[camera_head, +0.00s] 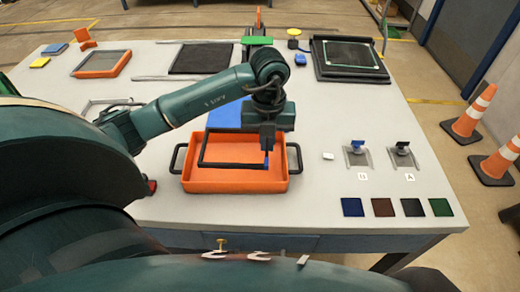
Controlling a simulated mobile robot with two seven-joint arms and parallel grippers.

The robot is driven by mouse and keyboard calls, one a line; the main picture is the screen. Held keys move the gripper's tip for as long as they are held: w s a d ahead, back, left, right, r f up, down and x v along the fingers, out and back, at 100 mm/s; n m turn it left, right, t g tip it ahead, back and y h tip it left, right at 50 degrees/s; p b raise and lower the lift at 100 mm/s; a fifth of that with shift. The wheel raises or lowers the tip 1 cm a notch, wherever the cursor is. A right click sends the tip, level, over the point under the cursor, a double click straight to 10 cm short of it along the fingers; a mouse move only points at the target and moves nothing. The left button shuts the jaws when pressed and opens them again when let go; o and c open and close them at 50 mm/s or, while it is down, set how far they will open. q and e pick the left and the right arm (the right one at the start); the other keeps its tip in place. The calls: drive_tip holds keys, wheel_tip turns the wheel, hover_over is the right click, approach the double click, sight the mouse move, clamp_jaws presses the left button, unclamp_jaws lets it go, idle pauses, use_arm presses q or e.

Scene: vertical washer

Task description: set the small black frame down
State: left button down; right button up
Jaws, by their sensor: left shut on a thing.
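The small black frame (230,166) is a thin open rectangle. It shows over the orange tray (235,185), which has black handles at both sides. My left gripper (267,140) comes down from above and is shut on the frame's right side. A small blue piece shows just under the fingertips. I cannot tell whether the frame touches the tray floor or hangs just above it. My own arm hides part of the frame's far side. My right gripper is not in view.
A blue sheet (226,116) lies behind the tray. To the right are two small fixtures with knobs (357,154) and (402,153), and several coloured squares (383,208). Orange cones (470,115) stand on the floor beyond.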

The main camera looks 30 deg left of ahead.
use_arm(q)
wheel_tip(320, 180, down, 3)
drive_tip(key=shift+r, duration=0.15)
wheel_tip(320, 180, down, 3)
drive_tip(key=shift+f, duration=0.2)
drive_tip(key=shift+f, duration=0.1)
drive_tip(key=c, duration=1.6)
unclamp_jaws()
